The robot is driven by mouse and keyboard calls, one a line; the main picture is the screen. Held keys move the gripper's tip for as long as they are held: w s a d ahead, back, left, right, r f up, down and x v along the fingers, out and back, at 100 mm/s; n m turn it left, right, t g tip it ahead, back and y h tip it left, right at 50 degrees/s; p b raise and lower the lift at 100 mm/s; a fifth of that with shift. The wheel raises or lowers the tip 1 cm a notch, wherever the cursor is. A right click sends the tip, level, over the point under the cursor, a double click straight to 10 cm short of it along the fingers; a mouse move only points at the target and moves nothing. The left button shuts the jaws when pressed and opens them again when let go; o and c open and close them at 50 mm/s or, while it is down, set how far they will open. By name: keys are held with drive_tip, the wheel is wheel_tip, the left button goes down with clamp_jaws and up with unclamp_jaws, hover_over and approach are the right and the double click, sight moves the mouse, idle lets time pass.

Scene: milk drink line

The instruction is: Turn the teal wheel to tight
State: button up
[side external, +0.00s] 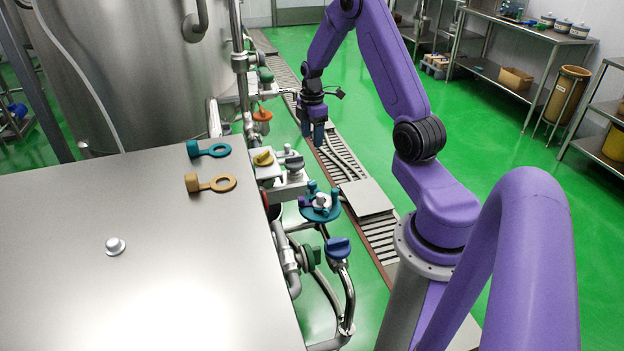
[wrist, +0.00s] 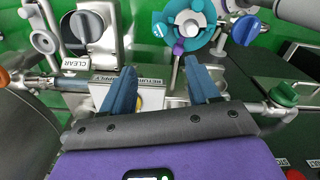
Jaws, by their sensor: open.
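The teal wheel (side external: 334,212) sits on the pipework right of the steel table, with a pale hub and upright pegs. In the wrist view the teal wheel (wrist: 166,18) is at the top centre, with a small purple mark low on its rim. Which position it is turned to cannot be read. My gripper (side external: 313,131) hangs above the floor drain, farther back than the wheel and apart from it. In the wrist view my gripper (wrist: 160,78) has two blue fingers spread apart with nothing between them, and the wheel lies beyond their tips.
A blue knob (side external: 338,248) stands close to the wheel. A grey knob (wrist: 85,28) near a CLEAR label and a green knob (wrist: 284,94) flank the fingers. A yellow knob (side external: 262,157) is on the pipework. Teal (side external: 218,150) and tan (side external: 222,183) ring-ended pieces lie on the table.

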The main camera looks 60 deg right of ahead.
sight(312, 182)
wheel_tip(312, 182, down, 17)
drive_tip(key=shift+f, duration=0.1)
idle(0.6)
drive_tip(key=c, duration=1)
